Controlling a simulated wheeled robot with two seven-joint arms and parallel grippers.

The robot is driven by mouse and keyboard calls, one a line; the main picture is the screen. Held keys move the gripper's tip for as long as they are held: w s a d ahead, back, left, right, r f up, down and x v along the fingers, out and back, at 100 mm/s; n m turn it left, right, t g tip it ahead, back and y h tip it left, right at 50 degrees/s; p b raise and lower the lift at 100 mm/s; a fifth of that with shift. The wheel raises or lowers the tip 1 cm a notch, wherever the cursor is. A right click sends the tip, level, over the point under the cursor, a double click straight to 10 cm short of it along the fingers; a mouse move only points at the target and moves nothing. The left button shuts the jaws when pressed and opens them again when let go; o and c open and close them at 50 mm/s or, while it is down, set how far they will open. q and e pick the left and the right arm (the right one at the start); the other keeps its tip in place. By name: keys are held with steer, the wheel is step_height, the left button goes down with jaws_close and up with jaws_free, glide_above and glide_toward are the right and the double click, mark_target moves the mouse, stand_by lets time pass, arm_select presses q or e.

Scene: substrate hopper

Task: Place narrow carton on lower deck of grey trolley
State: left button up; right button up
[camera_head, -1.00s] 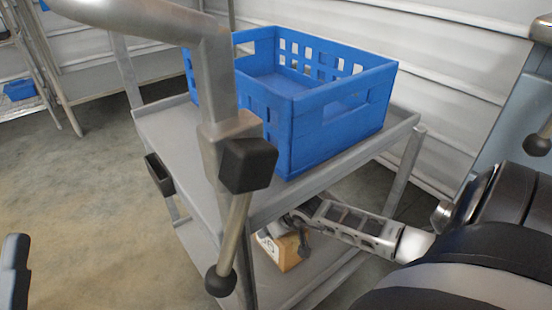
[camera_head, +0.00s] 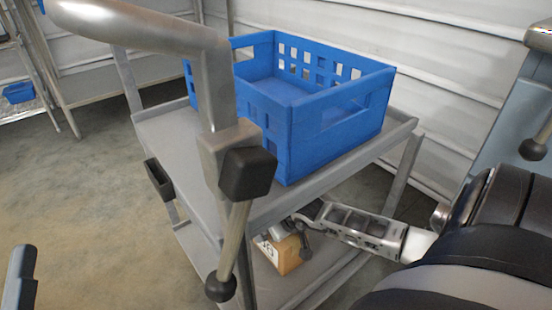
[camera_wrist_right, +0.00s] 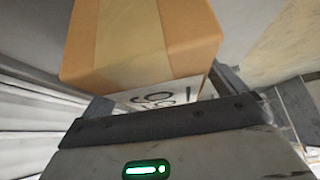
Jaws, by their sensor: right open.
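The narrow carton (camera_head: 285,256), a brown box with a pale tape strip and black print on white, shows at the lower deck (camera_head: 318,273) of the grey trolley. It looks to rest on that deck; its base is partly hidden. My right gripper (camera_head: 295,229) reaches in under the upper deck from the right and is open at the carton's upper part. In the right wrist view the carton (camera_wrist_right: 143,45) fills the upper middle, just beyond the gripper body. Whether a finger touches it is unclear. My left gripper is not recognisable in view.
A blue crate (camera_head: 336,118) stands on the trolley's upper deck (camera_head: 172,135). The trolley's handle and post (camera_head: 217,105) stand in front, at the left. A ribbed wall (camera_head: 440,60) is behind. Open floor (camera_head: 95,215) lies to the left.

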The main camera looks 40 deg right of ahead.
steer(key=p+v, duration=0.2)
steer(key=v, duration=0.3)
steer(key=shift+s+a+r, duration=0.1)
steer(key=shift+s+r, duration=0.05)
steer(key=shift+r, duration=0.2)
steer(key=shift+s+r+p, duration=0.15)
steer(key=shift+r+p, duration=0.05)
steer(key=shift+p, duration=0.1)
arm_select(q)
steer(key=f+n+g+y, duration=0.1)
steer(key=f, duration=0.1)
steer(key=f+n+g+y, duration=0.1)
steer(key=n, duration=0.1)
steer(key=f+n+g, duration=0.1)
steer(key=f+n, duration=0.1)
steer(key=shift+s+d+f+y, duration=0.2)
steer(key=shift+s+f+y, duration=0.1)
steer(key=shift+s+y, duration=0.1)
